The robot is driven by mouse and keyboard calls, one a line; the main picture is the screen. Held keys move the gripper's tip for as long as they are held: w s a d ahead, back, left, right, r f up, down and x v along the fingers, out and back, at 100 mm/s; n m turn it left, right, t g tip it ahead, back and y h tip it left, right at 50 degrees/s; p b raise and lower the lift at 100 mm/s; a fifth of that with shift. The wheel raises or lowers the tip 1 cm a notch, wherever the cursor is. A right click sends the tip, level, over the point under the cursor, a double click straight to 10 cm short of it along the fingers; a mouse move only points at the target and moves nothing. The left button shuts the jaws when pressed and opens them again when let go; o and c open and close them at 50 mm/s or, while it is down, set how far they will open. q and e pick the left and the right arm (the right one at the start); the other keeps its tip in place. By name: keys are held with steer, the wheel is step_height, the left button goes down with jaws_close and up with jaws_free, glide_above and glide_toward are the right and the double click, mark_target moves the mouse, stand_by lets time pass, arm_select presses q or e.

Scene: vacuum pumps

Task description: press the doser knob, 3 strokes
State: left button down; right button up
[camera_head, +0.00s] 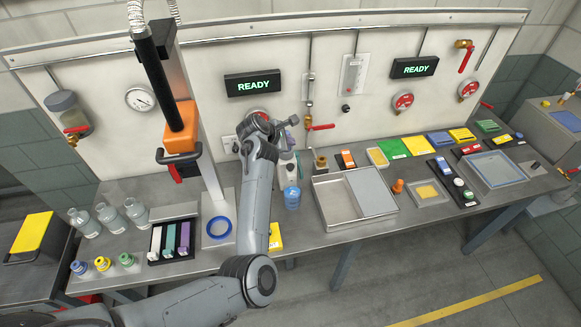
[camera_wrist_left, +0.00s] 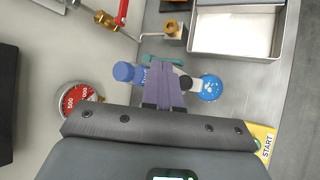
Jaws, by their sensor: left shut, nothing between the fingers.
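My left gripper (camera_head: 290,146) is above the bench near the back panel. In the left wrist view its purple fingers (camera_wrist_left: 165,86) are together and empty, over a cluster of bottles. A blue cap or knob (camera_wrist_left: 125,72) shows just left of the fingertips, and a teal part (camera_wrist_left: 160,59) beyond them. A blue round lid with pale dots (camera_wrist_left: 209,87) is to their right; in the head view it seems to be the blue jar (camera_head: 292,198). Which part is the doser knob, and whether the fingers touch anything, I cannot tell. My right gripper is not in view.
A metal tray (camera_head: 326,212) stands right of the bottles. A red-handled valve (camera_head: 318,127) and a red dial (camera_wrist_left: 80,98) are on the panel. Glass bottles (camera_head: 137,213) and a rack (camera_head: 172,242) are at the left. Two signs, left (camera_head: 253,85) and right (camera_head: 414,68), read READY.

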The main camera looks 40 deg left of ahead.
arm_select(q)
steer(key=b, duration=0.6)
glide_above(289, 167)
step_height(289, 167, down, 6)
steer(key=shift+f+b, duration=0.3)
steer(key=shift+f, duration=0.75)
stand_by(0.8)
steer(key=shift+f, duration=0.45)
